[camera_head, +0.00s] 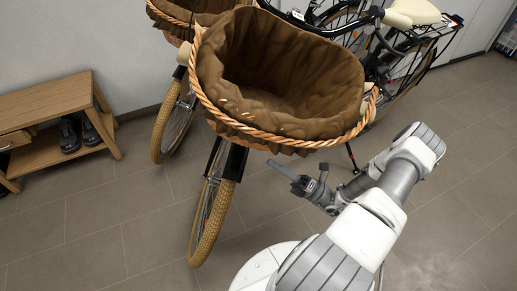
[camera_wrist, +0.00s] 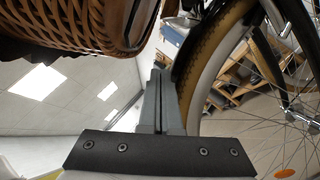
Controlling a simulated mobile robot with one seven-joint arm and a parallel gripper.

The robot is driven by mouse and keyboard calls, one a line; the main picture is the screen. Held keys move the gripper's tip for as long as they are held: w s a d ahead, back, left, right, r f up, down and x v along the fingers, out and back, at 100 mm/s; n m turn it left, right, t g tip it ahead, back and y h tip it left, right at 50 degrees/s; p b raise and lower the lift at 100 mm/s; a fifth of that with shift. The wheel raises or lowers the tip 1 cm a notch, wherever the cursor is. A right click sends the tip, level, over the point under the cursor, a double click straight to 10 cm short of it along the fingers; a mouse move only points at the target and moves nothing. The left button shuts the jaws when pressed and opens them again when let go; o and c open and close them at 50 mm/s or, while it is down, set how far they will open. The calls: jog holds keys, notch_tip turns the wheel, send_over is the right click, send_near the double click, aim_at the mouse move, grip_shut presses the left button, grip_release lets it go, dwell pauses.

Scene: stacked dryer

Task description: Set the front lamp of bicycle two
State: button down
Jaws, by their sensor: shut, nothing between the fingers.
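The nearer bicycle has a large wicker basket (camera_head: 290,85) with a brown lining over its front wheel (camera_head: 213,205). A second bicycle with a similar basket (camera_head: 185,12) stands behind it; I cannot tell which is bicycle two. My gripper (camera_head: 270,164) is shut and empty, low in front of the nearer basket and right of its front wheel. In the wrist view the closed fingers (camera_wrist: 161,70) point toward the tyre (camera_wrist: 208,45), below the basket's wicker side (camera_wrist: 85,22). I cannot make out the front lamp for certain; the basket hides that area from above.
A wooden bench (camera_head: 50,120) with dark shoes (camera_head: 80,133) stands at the left by the wall. A cream saddle (camera_head: 412,12) shows at the upper right. The tiled floor (camera_head: 110,225) is clear at the front left and at the right.

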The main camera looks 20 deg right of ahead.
jog(key=w+a+r+b, duration=0.2)
jog(key=w+a+r, duration=0.1)
jog(key=w+r, duration=0.3)
jog(key=shift+w+a+r+b, duration=0.25)
jog(key=shift+w+b, duration=0.05)
jog(key=shift+w, duration=0.85)
jog(key=shift+r, duration=0.1)
jog(key=shift+d+r+p, duration=0.3)
jog(key=shift+r+p, duration=0.15)
jog(key=shift+p, duration=0.45)
jog(key=shift+f, duration=0.1)
